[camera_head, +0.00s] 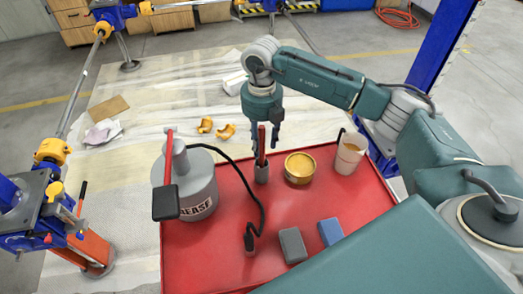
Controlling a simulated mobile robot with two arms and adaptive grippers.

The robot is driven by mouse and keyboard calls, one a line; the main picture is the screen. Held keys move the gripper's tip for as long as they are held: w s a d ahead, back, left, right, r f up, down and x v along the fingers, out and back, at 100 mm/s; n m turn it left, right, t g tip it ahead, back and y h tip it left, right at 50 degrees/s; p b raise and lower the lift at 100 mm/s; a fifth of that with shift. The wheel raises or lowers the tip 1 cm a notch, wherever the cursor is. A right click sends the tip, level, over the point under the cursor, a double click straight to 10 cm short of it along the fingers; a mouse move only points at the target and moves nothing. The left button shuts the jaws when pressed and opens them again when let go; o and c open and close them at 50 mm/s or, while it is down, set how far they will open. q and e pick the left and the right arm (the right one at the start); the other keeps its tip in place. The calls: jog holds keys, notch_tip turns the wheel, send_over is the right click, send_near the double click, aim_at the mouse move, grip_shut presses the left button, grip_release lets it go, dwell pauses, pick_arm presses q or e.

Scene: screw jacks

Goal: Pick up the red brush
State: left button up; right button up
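The red brush (262,148) stands upright on the red table top, with a red handle and a grey lower part. My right gripper (265,141) comes down over it from above, with one finger on each side of the upper handle. The fingers look spread, with a gap showing between the handle and the right finger. The lower part of the brush rests at the table surface. My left gripper is not in view.
A grease can (198,187) with a black hose stands left on the red table (200,262). A grey block (292,245) and a blue block (330,231) lie in front.

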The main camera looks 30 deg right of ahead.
aim_at(261, 148)
jog(key=shift+w+d+f+p, duration=0.15)
jog(key=shift+f+p, duration=0.35)
jog(key=shift+f, duration=1.35)
grip_shut()
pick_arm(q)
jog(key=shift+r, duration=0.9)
pick_arm(e)
jog(key=shift+r, duration=0.2)
